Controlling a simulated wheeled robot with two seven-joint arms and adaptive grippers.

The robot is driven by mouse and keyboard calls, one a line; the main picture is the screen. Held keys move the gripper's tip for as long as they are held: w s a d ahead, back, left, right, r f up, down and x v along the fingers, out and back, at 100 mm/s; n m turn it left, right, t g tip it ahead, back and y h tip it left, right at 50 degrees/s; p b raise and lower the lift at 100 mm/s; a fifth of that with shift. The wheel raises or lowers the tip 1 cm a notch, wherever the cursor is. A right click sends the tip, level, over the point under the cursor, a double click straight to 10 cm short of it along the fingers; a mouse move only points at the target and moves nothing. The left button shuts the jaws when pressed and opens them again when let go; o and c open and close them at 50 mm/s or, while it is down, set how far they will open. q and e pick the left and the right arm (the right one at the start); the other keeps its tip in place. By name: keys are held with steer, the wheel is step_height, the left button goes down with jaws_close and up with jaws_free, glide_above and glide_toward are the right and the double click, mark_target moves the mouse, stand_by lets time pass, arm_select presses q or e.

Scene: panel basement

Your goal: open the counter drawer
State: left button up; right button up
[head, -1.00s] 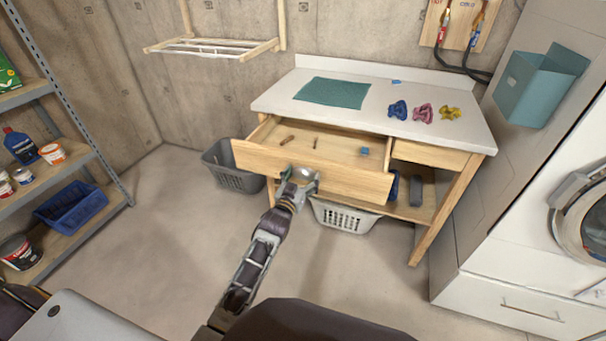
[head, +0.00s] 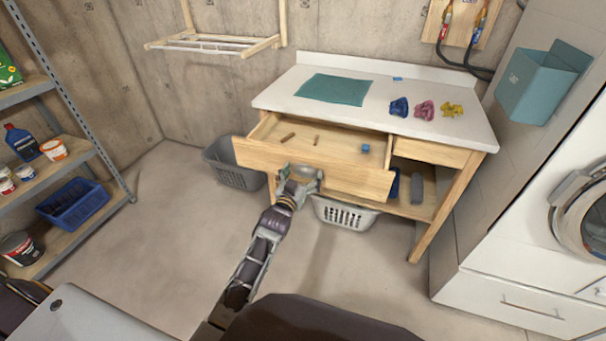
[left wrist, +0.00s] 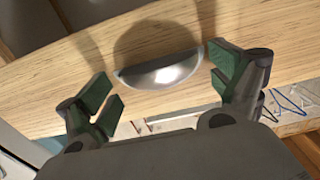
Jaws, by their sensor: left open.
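The counter drawer (head: 345,175) stands pulled out from under the white counter (head: 375,108), its inside showing. It holds a few small items, among them a blue cube (head: 365,148) and brown pieces. In the left wrist view the drawer front (left wrist: 85,60) carries a shiny metal cup handle (left wrist: 160,72). My left gripper (head: 303,173) is at the drawer front. In the left wrist view its green-padded fingers (left wrist: 165,92) are spread apart, one on each side of the handle, with nothing clamped between them. My right gripper is not in view.
A grey basket (head: 232,168) stands left of the counter and a white basket (head: 345,214) beneath it. A washing machine (head: 575,240) is at the right, a shelf (head: 75,157) at the left. The floor between is clear.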

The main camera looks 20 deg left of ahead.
arm_select(q)
steer(key=shift+s, duration=0.1)
steer(key=s, duration=1.1)
steer(key=shift+s+a, duration=0.2)
steer(key=shift+s, duration=0.15)
stand_by(0.9)
